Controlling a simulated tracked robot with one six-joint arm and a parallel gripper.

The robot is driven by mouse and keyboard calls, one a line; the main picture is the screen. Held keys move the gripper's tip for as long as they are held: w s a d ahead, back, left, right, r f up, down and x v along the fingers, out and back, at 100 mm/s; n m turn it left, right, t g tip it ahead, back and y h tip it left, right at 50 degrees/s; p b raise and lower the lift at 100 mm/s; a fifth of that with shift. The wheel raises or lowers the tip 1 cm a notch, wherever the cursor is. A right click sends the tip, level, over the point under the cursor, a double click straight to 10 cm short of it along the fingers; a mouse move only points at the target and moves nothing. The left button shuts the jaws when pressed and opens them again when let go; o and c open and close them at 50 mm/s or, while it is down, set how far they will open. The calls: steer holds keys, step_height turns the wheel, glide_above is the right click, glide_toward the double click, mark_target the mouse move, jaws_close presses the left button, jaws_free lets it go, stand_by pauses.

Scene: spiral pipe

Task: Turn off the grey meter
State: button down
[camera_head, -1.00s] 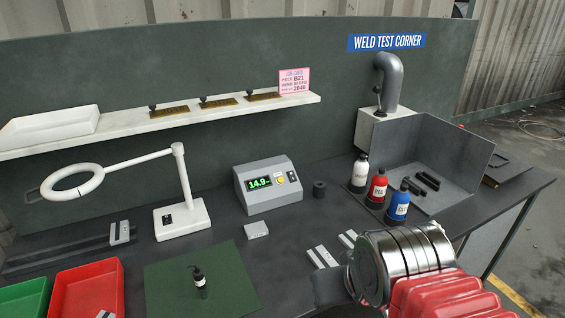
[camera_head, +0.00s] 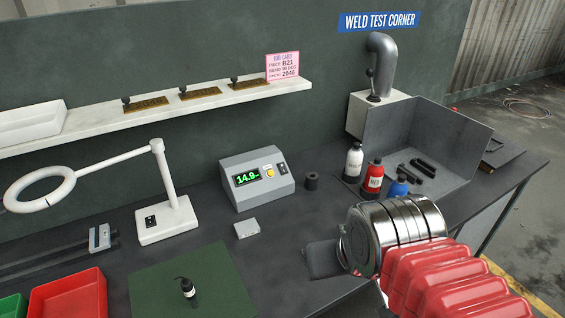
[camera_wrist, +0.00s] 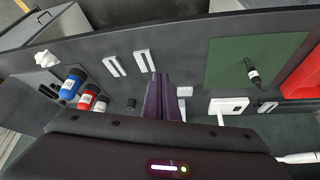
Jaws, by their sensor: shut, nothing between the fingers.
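The grey meter (camera_head: 258,182) stands on the dark bench, its green display lit and reading about 14.9. I cannot tell the switch position. My gripper (camera_head: 312,260) is above the bench, in front of and right of the meter, apart from it. In the wrist view my gripper's dark fingers (camera_wrist: 164,88) are together with nothing between them. I cannot make out the meter in the wrist view.
A ring lamp (camera_head: 166,220) stands left of the meter. A small pale block (camera_head: 246,228) lies in front, and a black cylinder (camera_head: 312,181) stands to the right. Bottles (camera_head: 354,162) are farther right.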

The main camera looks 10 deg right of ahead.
steer(key=w+r+n+y, duration=0.1)
steer(key=w+r, duration=0.2)
steer(key=w, duration=0.8)
steer(key=w+r+n, duration=0.1)
steer(key=w+r, duration=0.1)
steer(key=w, duration=0.8)
steer(key=w+d+f, duration=0.1)
steer(key=w+f, duration=0.1)
steer(key=w, duration=0.7)
steer(key=w+d+f+n+y, duration=0.1)
steer(key=w+d+f, duration=0.1)
steer(key=w, duration=0.8)
steer(key=shift+w+f+n+t, duration=0.25)
steer(key=shift+n+t, duration=0.05)
steer(key=shift+t, duration=0.1)
glide_toward(281, 166)
steer(key=x, duration=0.5)
steer(key=shift+s, duration=0.15)
steer(key=shift+x, duration=0.8)
steer(key=shift+r, duration=0.1)
